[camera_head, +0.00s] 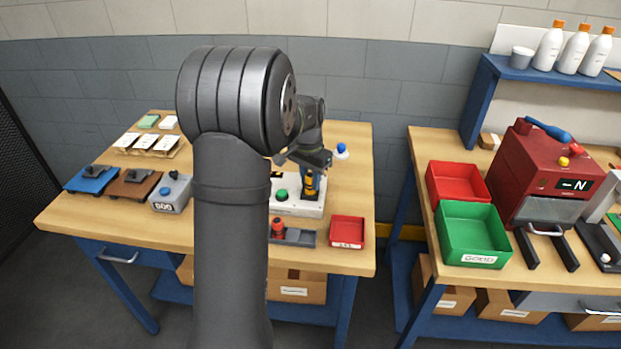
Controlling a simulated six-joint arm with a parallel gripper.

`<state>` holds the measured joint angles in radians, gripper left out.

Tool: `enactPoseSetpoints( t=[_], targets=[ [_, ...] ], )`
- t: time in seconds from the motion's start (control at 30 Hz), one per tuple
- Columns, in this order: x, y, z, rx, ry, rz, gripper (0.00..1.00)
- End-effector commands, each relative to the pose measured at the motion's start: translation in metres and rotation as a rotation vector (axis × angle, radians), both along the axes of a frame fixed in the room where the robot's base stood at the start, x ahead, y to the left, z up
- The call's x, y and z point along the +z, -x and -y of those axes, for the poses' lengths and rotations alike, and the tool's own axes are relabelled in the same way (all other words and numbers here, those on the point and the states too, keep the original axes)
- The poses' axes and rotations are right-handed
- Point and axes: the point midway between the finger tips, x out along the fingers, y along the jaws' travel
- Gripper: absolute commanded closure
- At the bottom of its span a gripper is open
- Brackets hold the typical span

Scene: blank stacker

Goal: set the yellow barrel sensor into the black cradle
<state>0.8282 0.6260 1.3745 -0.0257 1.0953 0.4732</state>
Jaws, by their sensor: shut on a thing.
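The yellow barrel sensor (310,184) is upright below my gripper (308,172), which is shut on it. The sensor is over the right part of a white box (287,208) with a green button (282,195). A dark part shows around the sensor's lower end. It may be the black cradle, but I cannot tell it from the sensor's own dark end. I also cannot tell whether the sensor touches it. My arm's large grey links hide the box's left side and part of the bench.
In front of the box are a dark grey fixture (298,237) with a red knob (278,228) and a red tray (347,232). A blue-capped white item (341,151) stands behind right. A grey device (172,193) stands left. The bench's right edge strip is clear.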

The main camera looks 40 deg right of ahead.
Motion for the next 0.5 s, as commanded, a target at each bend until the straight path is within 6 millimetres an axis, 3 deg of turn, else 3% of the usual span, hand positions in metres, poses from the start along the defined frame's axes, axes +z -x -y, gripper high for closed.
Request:
enactPoseSetpoints(
  t=[0.17,0.2,0.3,0.5],
  targets=[
    [-0.0057,0.0001,-0.0001,0.000,-0.001,-0.001,1.00],
    [-0.0059,0.0001,-0.0001,0.000,-0.001,0.000,0.70],
    [-0.0057,0.0001,-0.0001,0.000,-0.001,0.000,0.52],
    [-0.0056,0.0001,-0.0001,0.000,-0.001,0.000,0.52]
  ],
)
